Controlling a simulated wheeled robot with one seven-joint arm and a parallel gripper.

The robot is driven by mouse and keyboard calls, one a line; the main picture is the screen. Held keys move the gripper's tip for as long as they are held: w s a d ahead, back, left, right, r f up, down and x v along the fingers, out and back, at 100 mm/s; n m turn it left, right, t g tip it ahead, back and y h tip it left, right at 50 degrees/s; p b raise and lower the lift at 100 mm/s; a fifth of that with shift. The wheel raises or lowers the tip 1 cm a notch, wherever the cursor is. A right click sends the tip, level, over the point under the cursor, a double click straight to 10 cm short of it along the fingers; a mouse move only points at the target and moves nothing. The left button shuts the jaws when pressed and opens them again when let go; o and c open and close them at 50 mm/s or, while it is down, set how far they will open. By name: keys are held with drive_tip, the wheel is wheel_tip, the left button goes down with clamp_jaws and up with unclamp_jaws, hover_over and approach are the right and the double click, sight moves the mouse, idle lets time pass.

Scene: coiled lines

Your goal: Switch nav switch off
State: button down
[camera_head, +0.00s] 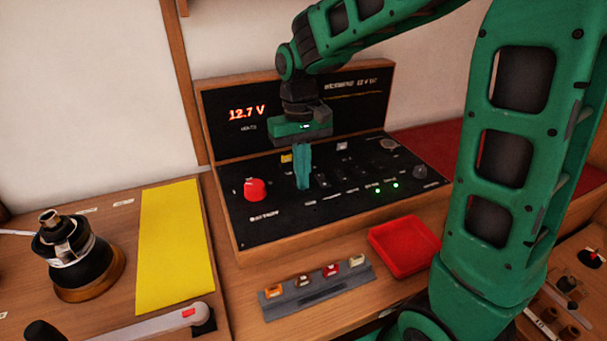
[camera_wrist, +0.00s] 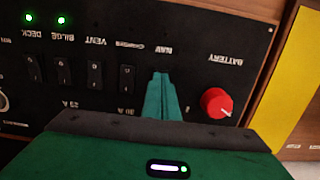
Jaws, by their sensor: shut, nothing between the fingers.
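The black switch panel (camera_head: 290,215) lies in a wooden frame under an upright board reading 12.7 V. In the wrist view, the NAV label (camera_wrist: 160,48) shows upside down just beyond my fingertips. The nav switch itself is hidden behind my fingers, so I cannot tell its position or whether they touch it. No lit lamp shows by the NAV label. My gripper (camera_head: 303,185) is shut and empty, pointing down over the panel; its teal fingers also show in the wrist view (camera_wrist: 160,78).
A red battery knob (camera_head: 255,189) stands left of my fingers. Other rocker switches (camera_wrist: 127,79) sit beside them, and green lamps (camera_wrist: 61,20) glow by BILGE and DECK. A fuse strip (camera_head: 317,289) and red tray (camera_head: 404,246) lie in front of the panel.

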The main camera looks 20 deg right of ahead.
drive_tip(key=shift+s+f, duration=0.3)
drive_tip(key=shift+f, duration=0.25)
drive_tip(key=shift+w+r, duration=0.2)
drive_tip(key=shift+w, duration=0.1)
drive_tip(key=shift+r, duration=0.1)
drive_tip(key=shift+w+r, duration=0.15)
drive_tip(key=shift+r, duration=0.05)
drive_tip(key=shift+w+r, duration=0.3)
drive_tip(key=shift+w, duration=0.25)
drive_tip(key=shift+w+r, duration=0.25)
drive_tip(key=shift+w, duration=0.25)
drive_tip(key=r, duration=0.2)
drive_tip(key=s+r, duration=0.1)
drive_tip(key=r, duration=0.1)
drive_tip(key=shift+s+r, duration=0.15)
drive_tip(key=shift+r, duration=0.25)
wheel_tip(320, 180, up, 8)
drive_tip(key=shift+w, duration=0.35)
